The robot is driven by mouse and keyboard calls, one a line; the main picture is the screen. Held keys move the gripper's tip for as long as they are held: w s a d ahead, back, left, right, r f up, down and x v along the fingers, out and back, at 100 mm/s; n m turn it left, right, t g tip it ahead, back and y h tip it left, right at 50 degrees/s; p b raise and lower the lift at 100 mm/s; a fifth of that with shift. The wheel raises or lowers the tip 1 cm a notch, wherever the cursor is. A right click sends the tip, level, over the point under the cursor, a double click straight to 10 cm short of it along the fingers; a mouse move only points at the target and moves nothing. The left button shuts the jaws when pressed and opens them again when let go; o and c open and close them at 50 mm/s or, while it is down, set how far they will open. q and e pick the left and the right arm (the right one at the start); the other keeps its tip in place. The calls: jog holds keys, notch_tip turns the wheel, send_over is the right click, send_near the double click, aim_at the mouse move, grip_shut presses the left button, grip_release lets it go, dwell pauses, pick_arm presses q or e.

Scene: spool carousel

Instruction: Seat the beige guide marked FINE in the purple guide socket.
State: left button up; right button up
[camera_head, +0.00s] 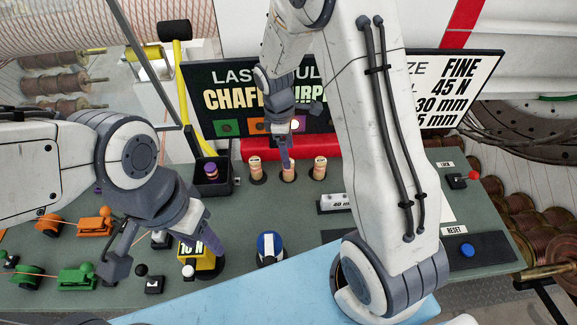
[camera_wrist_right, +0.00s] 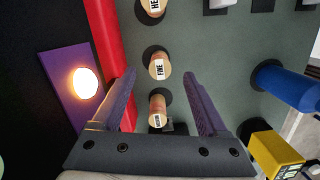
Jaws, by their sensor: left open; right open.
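The beige guide marked FINE (camera_wrist_right: 160,68) stands upright in the right wrist view, in the middle of a row of three beige guides. It lies between the fingertips of my right gripper (camera_wrist_right: 160,76), which is open with a gap on both sides. In the head view the middle guide (camera_head: 290,173) is partly behind a finger of my right gripper (camera_head: 286,160). My left gripper (camera_head: 165,254) is open and empty over the left part of the table, beside the yellow block. I cannot make out the purple guide socket; my left arm covers part of that side.
A red bar (camera_head: 300,147) runs behind the guides. A black bin (camera_head: 213,188) holds a purple-topped piece. The yellow block (camera_head: 207,262) and a blue-topped cylinder (camera_head: 269,246) stand in front. Orange (camera_head: 92,224) and green (camera_head: 76,278) fixtures are at left.

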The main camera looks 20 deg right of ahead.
jog(key=shift+s+d+f, duration=0.1)
jog(key=shift+f, duration=0.7)
jog(key=shift+f+p, duration=0.6)
notch_tip(320, 180, down, 3)
jog(key=shift+f+p, duration=0.15)
jog(key=shift+p, duration=0.5)
jog(key=shift+f, duration=0.4)
grip_shut()
